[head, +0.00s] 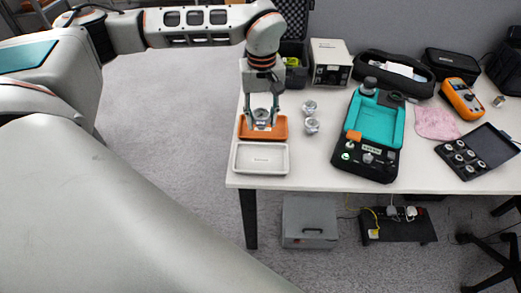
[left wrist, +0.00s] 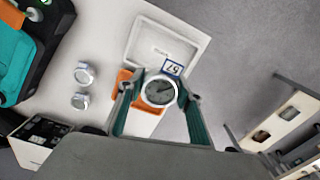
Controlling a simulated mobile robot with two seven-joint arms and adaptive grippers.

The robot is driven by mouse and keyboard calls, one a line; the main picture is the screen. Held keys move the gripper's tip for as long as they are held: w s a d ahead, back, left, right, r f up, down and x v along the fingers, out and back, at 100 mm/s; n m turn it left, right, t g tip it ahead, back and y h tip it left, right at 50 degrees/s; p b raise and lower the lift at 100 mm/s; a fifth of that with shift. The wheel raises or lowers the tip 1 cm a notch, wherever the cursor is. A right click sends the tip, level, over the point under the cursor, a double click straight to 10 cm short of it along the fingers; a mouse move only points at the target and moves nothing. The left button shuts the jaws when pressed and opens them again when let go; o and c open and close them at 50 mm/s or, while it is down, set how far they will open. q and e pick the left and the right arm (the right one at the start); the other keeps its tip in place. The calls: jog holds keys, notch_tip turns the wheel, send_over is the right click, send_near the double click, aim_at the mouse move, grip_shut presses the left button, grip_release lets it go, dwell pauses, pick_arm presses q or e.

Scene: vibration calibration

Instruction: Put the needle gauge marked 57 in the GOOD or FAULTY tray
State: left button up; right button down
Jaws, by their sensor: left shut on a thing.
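The needle gauge (left wrist: 159,91), round with a metal rim, a dark dial and a tag reading 57 (left wrist: 172,68), is held between the fingers of my left gripper (head: 262,122). The gauge also shows in the head view (head: 261,114). My left gripper points down over the orange tray (head: 279,134). I cannot tell whether the gauge touches the tray. The white tray (head: 262,171) lies just in front of the orange one, empty. The tray lettering is too small to read. The orange tray is partly hidden in the left wrist view (left wrist: 125,76). My right gripper is not in view.
Two other gauges (head: 309,107) (head: 312,126) stand right of the trays. Further right are a teal and black device (head: 399,128), an orange multimeter (head: 461,98) and a black case of small parts (head: 473,155). A white instrument box (head: 330,62) stands behind. The table's left edge is close to the trays.

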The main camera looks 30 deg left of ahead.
aim_at(261, 158)
pick_arm(q)
notch_tip(261, 158, down, 14)
jog(key=shift+b, duration=0.65)
jog(key=o, duration=1.2)
jog(key=shift+f, duration=0.15)
notch_tip(261, 158, up, 12)
jog(key=shift+f+p, duration=0.1)
jog(key=shift+p, duration=0.5)
jog(key=shift+r, duration=0.25)
